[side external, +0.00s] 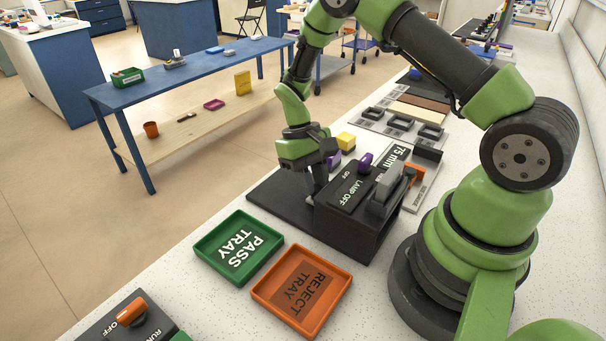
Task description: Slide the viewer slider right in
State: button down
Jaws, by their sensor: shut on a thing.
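The viewer is a black box (352,215) on the white bench, with a sloped top lettered "LAMP OFF" and "OFF". A dark flat plate (272,203) extends from its left side. My gripper (313,196) points down at the left end of the box, above the plate. Its fingers are shut on a small part there, which appears to be the viewer slider; the fingers mostly hide it. A purple knob (365,161) stands at the far edge of the box's top. Another purple piece (334,161) shows just behind my gripper.
A grey block (384,192) and an orange piece (413,174) sit at the box's right. A green pass tray (206,246) and orange reject tray (262,292) lie in front, both empty.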

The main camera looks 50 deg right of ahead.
jog(key=shift+s, duration=0.45)
jog(key=c, duration=0.9)
grip_release()
jog(key=shift+w+r, duration=0.3)
jog(key=shift+r, duration=0.15)
jog(key=v, duration=0.9)
